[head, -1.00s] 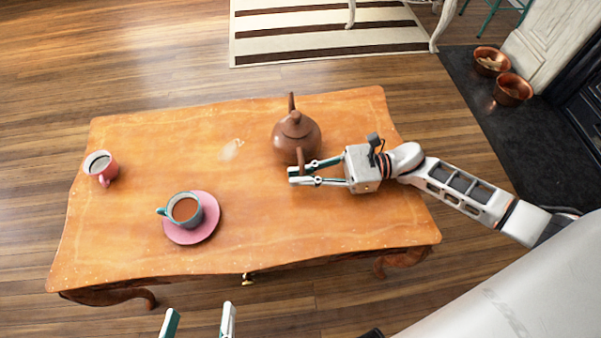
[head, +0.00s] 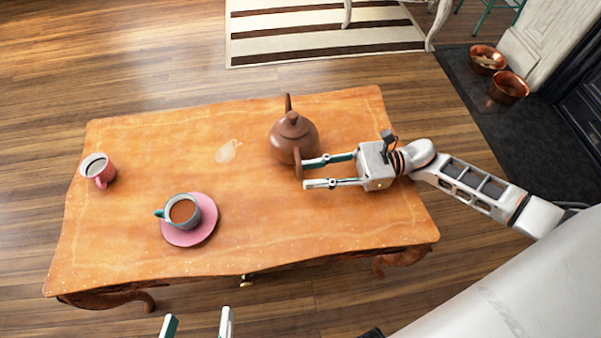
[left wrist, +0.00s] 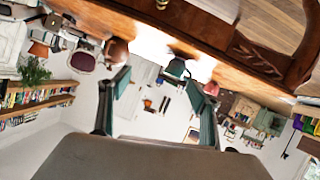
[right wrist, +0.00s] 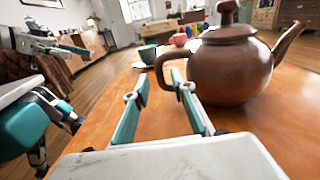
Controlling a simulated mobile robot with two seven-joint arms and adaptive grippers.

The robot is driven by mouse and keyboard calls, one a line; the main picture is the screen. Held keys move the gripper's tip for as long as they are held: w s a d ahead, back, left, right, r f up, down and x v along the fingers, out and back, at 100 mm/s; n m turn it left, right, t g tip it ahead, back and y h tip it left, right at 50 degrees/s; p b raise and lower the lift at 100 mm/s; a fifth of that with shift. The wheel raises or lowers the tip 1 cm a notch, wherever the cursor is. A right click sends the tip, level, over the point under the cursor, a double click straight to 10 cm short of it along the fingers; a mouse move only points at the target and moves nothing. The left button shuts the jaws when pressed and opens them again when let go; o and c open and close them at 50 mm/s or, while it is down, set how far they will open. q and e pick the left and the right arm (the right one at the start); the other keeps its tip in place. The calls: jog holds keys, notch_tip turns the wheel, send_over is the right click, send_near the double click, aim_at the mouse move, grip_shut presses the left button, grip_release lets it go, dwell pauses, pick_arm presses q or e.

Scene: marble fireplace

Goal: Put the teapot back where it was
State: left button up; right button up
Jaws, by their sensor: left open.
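The brown teapot (head: 292,140) stands upright on the wooden table (head: 130,240), toward the back right. Its handle faces the front and its spout points to the back. It also shows large in the right wrist view (right wrist: 228,70). My right gripper (head: 304,174) is open and empty, to the right of the teapot's handle. In the right wrist view the handle shows just beyond the fingertips (right wrist: 163,82); I cannot tell whether they touch. My left gripper (head: 197,323) is open and empty, off the table's front edge; its spread fingers show in the left wrist view (left wrist: 160,85).
A teal cup (head: 184,210) of brown drink sits on a pink saucer (head: 206,228). A pink mug (head: 97,170) stands at the far left. A pale mark (head: 229,151) lies on the bare tabletop left of the teapot. The front right of the table is clear.

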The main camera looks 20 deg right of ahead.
pick_arm(q)
jog(key=shift+s+d+n, duration=0.15)
jog(key=shift+d+n, duration=0.15)
jog(key=shift+d, duration=0.2)
pick_arm(e)
jog(key=v, duration=0.8)
jog(key=shift+s+d, duration=0.1)
jog(key=shift+d, duration=0.1)
jog(key=shift+r, duration=0.15)
